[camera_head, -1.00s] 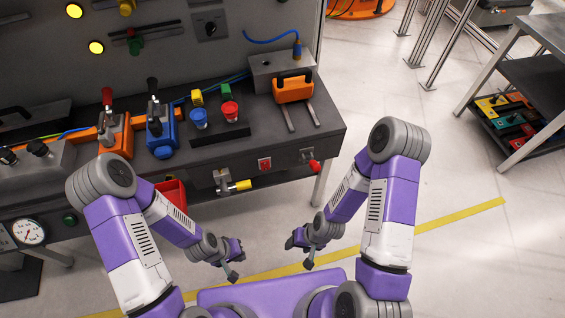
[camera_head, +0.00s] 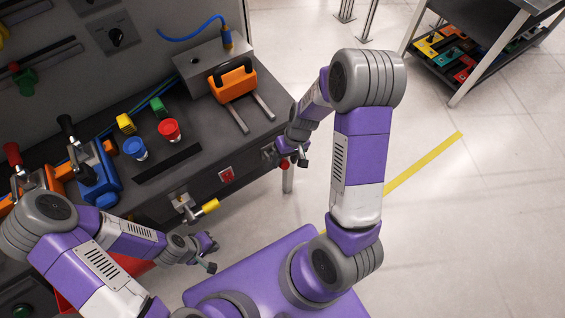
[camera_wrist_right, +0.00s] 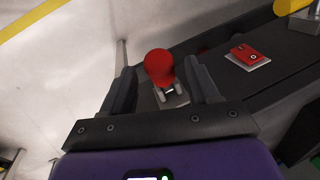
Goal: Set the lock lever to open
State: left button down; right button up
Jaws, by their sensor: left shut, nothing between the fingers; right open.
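A lever with a round red knob (camera_head: 284,163) sits at the right end of the bench's front face. In the right wrist view the red knob (camera_wrist_right: 160,66) lies between my open fingers, with a small metal plate (camera_wrist_right: 172,97) below it. My right gripper (camera_head: 291,160) is open at the lever, a finger on either side of the knob. I cannot tell whether the fingers touch it. The gripper partly hides the lever's mount in the head view. My left gripper (camera_head: 209,254) is shut and empty, low in front of the bench.
A red switch on a light plate (camera_head: 227,174) and a latch with a yellow handle (camera_head: 209,206) are on the bench front, left of the lever. An orange handled block (camera_head: 233,84) sits on rails on the benchtop. Open floor lies to the right.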

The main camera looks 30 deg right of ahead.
jog(key=shift+b+x, duration=0.35)
jog(key=shift+x, duration=1.1)
grip_shut()
